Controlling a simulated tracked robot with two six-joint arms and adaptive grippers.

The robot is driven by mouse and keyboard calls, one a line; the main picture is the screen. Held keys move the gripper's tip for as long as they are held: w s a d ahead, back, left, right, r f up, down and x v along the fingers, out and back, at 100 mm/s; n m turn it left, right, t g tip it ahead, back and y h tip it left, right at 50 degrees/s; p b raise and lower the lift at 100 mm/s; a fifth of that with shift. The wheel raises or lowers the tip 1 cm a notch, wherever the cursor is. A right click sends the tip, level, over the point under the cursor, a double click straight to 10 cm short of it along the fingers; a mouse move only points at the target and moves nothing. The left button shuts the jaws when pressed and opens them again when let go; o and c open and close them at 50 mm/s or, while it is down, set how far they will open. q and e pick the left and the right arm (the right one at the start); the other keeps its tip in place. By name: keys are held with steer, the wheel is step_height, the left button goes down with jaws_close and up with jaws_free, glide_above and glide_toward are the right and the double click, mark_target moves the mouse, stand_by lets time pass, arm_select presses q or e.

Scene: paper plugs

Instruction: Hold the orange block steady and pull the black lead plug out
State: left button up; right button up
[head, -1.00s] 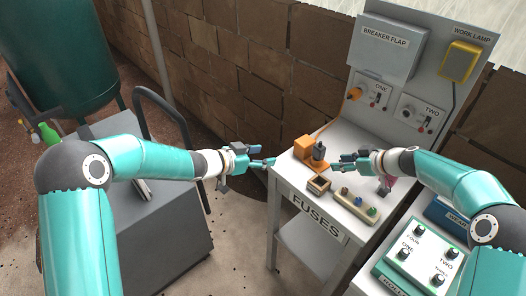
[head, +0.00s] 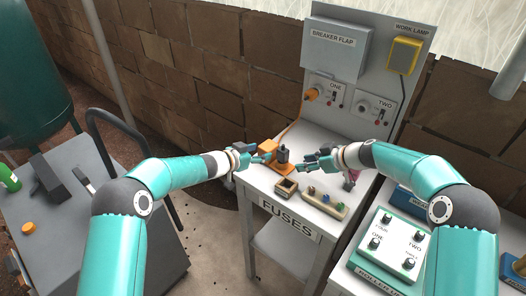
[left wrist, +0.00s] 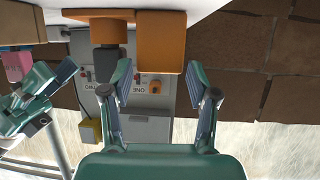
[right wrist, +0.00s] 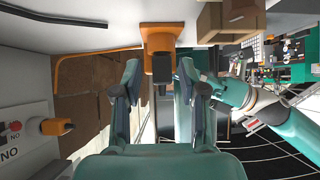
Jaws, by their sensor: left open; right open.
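The orange block (head: 267,146) stands on an orange base on the white FUSES table. My left gripper (head: 266,157) is open just left of the block. In the left wrist view the block (left wrist: 160,42) lies ahead between the spread fingers, and the plug (left wrist: 108,60) is off to one side. My right gripper (head: 300,161) is open just right of the plug. In the right wrist view the plug (right wrist: 160,76) lines up between the open fingers, with orange (right wrist: 160,38) behind it. Neither gripper visibly grips anything.
A small open wooden box (head: 286,188) and a strip with coloured plugs (head: 325,203) sit at the table's front. A panel with a breaker flap (head: 336,47) and knobs stands behind. An orange cord runs from the block towards the panel.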

arm_select(q)
steer(key=shift+x, duration=1.2)
steer(key=c, duration=0.9)
